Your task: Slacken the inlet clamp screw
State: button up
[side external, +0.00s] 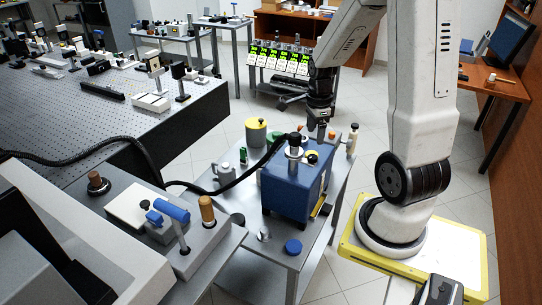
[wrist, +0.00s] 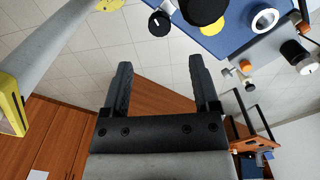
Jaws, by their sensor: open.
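The blue pump-like box (side external: 292,190) stands on the small metal cart, with a black hose (side external: 248,172) running to a fitting (side external: 295,150) on its top. I cannot single out the inlet clamp screw with certainty at this size. In the wrist view the blue box (wrist: 232,40) is at the top, with a black knob (wrist: 159,23) at its edge, a large dark round part (wrist: 203,8) and a pale ring-shaped port (wrist: 264,19). My gripper (side external: 319,128) is above the back of the box, apart from the fitting. In the wrist view its two fingers (wrist: 160,64) are spread and empty.
A bench with a blue-handled lever (side external: 171,210) is at the front left. The perforated optical table (side external: 120,122) lies behind it.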

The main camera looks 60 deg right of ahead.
aim_at(313, 156)
jog(key=m, duration=0.5)
jog(key=shift+f, duration=0.2)
jog(key=shift+f, duration=3.7)
grip_shut()
jog(key=shift+n, duration=1.6)
